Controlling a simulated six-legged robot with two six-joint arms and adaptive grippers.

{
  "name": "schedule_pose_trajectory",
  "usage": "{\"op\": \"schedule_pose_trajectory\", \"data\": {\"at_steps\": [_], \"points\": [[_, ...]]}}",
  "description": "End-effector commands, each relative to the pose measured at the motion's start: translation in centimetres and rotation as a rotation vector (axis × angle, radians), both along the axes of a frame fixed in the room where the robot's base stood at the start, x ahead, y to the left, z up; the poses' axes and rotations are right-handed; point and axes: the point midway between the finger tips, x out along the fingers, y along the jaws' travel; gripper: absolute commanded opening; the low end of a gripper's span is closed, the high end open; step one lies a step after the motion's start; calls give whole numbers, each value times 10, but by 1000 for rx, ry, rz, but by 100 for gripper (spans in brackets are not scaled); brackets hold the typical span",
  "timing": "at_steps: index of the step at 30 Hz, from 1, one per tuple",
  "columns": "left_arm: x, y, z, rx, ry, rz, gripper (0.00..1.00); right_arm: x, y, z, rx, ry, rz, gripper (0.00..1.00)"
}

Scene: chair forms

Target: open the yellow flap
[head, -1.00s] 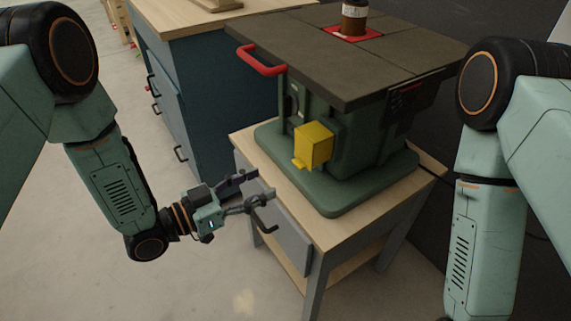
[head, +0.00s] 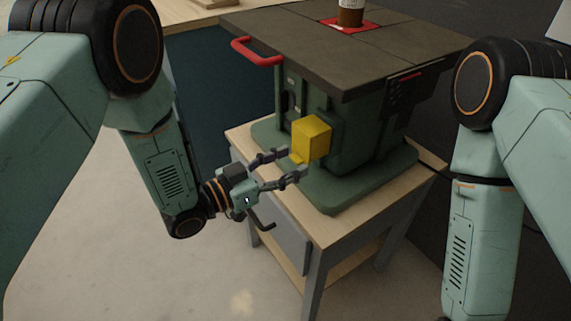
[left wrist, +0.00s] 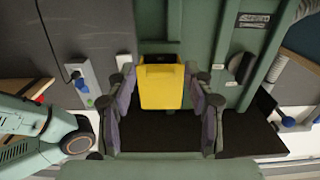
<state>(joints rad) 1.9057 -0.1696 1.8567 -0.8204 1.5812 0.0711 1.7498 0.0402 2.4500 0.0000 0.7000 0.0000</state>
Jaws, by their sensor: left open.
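The yellow flap (head: 311,139) is a box-shaped cover on the side of the green machine (head: 345,145). It looks closed, and its lower lip shows at the bottom left. In the left wrist view the yellow flap (left wrist: 161,86) is centred between the fingers. My left gripper (head: 294,164) is open and empty, its fingertips close to the lower left of the flap. In the left wrist view its fingers (left wrist: 163,108) stand on either side of the flap; whether they touch it I cannot tell. My right gripper is out of view.
The machine stands on a wooden-topped stand (head: 330,226) with a grey drawer (head: 286,237). A red handle (head: 256,53) sticks out from the dark tabletop (head: 355,45). A brown bottle (head: 351,14) stands on top. Floor at the lower left is clear.

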Motion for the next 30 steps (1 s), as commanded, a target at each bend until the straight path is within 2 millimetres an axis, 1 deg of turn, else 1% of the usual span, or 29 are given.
{"op": "schedule_pose_trajectory", "data": {"at_steps": [5,24,30], "points": [[1,1,0,0,0,1,53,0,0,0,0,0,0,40],[0,1,0,1,-1,1,0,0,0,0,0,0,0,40],[0,1,0,0,0,1,0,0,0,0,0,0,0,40]]}}
